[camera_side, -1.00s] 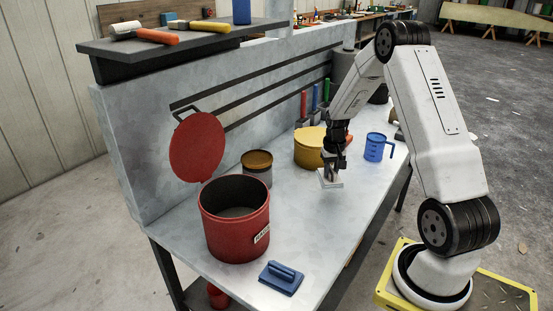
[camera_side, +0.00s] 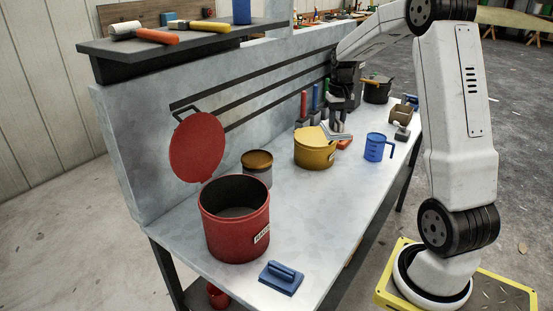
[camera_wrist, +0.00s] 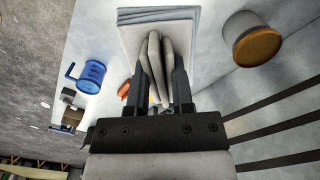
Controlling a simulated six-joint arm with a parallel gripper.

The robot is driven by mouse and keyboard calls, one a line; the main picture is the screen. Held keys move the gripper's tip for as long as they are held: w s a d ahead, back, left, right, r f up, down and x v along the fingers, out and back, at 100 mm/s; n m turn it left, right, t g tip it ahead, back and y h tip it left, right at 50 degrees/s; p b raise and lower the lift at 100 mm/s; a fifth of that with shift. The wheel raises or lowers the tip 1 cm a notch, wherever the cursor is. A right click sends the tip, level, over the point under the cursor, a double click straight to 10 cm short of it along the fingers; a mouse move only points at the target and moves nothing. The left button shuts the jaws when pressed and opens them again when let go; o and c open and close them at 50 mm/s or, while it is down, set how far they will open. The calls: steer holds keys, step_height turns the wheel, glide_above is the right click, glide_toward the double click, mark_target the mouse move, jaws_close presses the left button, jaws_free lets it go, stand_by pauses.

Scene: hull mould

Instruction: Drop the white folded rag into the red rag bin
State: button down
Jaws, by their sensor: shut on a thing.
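The red rag bin (camera_side: 236,235) stands upright at the near left of the bench, well apart from my gripper. Its round red lid (camera_side: 197,147) stands open against the back panel, and the bin's mouth is uncovered. The bin does not show in the wrist view.
A yellow tub (camera_side: 314,153), a small tin with a brown top (camera_side: 257,168) and a blue jug (camera_side: 375,147) stand on the bench. A blue-handled float (camera_side: 281,278) lies beside the bin. A raised shelf (camera_side: 185,38) holds tools.

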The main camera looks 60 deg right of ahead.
step_height(320, 180, up, 2)
steer(key=shift+r, duration=0.1)
steer(key=w+a+n, duration=0.3)
steer(key=w+a, duration=0.1)
steer(key=a, duration=0.6)
steer(key=w+a+n, duration=0.3)
steer(key=w+a, duration=0.1)
steer(key=a, duration=0.5)
steer(key=w+a+n, duration=0.3)
steer(key=w+a, duration=0.2)
steer(key=a, duration=0.5)
steer(key=shift+s+d+f, duration=0.15)
steer(key=shift+f, duration=1.15)
steer(key=shift+s+d+f, duration=0.1)
steer(key=shift+f, duration=1.2)
steer(key=shift+f, duration=0.15)
steer(key=shift+f, duration=2.8)
